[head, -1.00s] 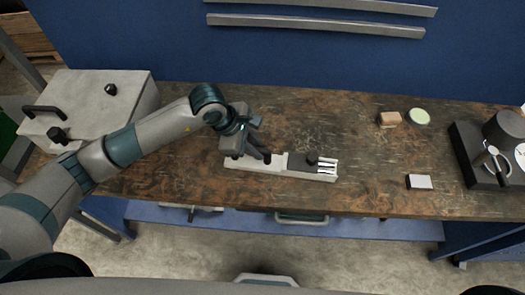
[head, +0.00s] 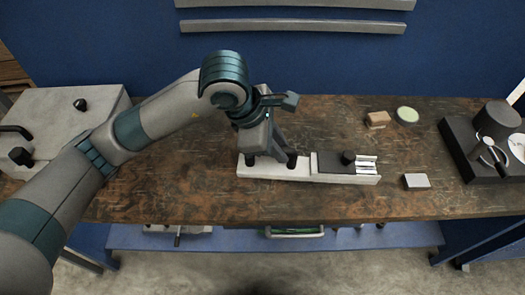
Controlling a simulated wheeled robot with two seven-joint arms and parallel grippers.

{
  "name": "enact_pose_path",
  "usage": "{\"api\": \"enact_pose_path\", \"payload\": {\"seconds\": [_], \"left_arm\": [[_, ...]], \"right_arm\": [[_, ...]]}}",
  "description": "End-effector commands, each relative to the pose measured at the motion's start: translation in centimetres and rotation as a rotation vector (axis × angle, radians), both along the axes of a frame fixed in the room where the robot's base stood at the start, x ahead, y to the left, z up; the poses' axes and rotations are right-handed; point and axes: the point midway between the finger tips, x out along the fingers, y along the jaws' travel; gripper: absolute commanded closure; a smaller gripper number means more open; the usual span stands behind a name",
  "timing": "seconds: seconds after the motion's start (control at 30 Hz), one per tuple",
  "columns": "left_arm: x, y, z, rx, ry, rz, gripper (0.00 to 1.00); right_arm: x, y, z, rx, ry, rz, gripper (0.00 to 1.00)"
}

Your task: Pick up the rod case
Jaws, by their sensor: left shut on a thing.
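The rod case (head: 325,178) is a long, low white case with a dark grey cover (head: 328,162), a black knob (head: 348,157) and several white rods (head: 367,166) showing at its right end. My left gripper (head: 271,160) points down over the case's left part, with a dark finger at each side of its grip. It is shut on the case there. The case looks held level above the bench. The exact contact and the gap under it are hard to see. My right gripper is not in view.
The wooden workbench (head: 190,190) has a small tan block (head: 377,119), a round pale green dish (head: 407,115) and a white card-like box (head: 416,181) to the right. A dark instrument (head: 495,140) stands at far right, a grey box (head: 60,120) at left.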

Motion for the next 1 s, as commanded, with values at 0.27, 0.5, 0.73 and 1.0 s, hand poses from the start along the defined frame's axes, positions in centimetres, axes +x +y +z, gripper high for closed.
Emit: {"api": "enact_pose_path", "payload": {"seconds": [0.27, 0.5, 0.73, 1.0], "left_arm": [[-0.56, -1.23, 0.92, -0.002, -0.002, -0.001, 1.0], [-0.56, -1.25, 0.95, -0.002, -0.002, -0.001, 1.0], [-0.56, -1.23, 0.93, -0.002, -0.002, -0.001, 1.0], [-0.35, -0.83, 0.36, -0.001, -0.002, 0.001, 1.0]], "right_arm": [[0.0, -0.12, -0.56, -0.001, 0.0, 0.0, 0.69], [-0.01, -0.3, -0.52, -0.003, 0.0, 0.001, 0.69], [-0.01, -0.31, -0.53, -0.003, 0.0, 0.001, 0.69], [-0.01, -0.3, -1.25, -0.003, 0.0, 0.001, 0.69]]}}
